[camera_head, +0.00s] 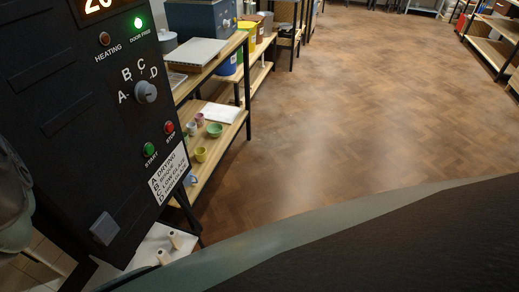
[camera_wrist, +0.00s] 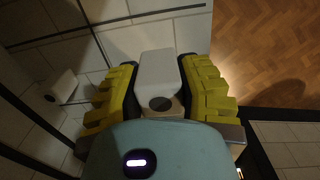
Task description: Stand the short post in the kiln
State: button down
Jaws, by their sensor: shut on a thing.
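In the wrist view my gripper (camera_wrist: 155,85) has its yellow fingers closed on a pale post (camera_wrist: 157,72), one on each side. A dark round hole shows in the post's near end. I cannot tell its full length or whether it touches anything beyond. A second pale post (camera_wrist: 61,86) with a dark hole is apart from the gripper at the left, by pale tile-like surfaces. In the head view the black kiln (camera_head: 95,110) fills the left side, its green "door free" lamp lit. Its chamber is not clearly visible there, and neither is my gripper.
Small pale posts (camera_head: 173,240) are on a white surface below the kiln panel. A wooden shelf rack (camera_head: 215,130) with cups and bowls stands right of the kiln. The herringbone wood floor (camera_head: 330,110) is clear in the middle.

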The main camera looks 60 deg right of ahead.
jog(key=w+d+f, duration=0.1)
jog(key=w, duration=0.1)
jog(key=w+d+f, duration=0.1)
jog(key=w+d, duration=0.2)
jog(key=w, duration=0.2)
jog(key=shift+d+f, duration=0.3)
jog(key=shift+f, duration=0.1)
jog(key=shift+w+f, duration=0.1)
jog(key=shift+f, duration=0.45)
notch_tip(320, 180, down, 3)
jog(key=shift+r+b, duration=0.2)
jog(key=shift+b, duration=0.6)
jog(key=shift+d+f, duration=0.1)
jog(key=shift+f, duration=0.15)
jog(key=shift+w+d, duration=0.1)
jog(key=shift+w, duration=0.05)
jog(key=shift+f+b, duration=0.2)
jog(key=shift+b, duration=0.2)
jog(key=c, duration=0.7)
grip_release()
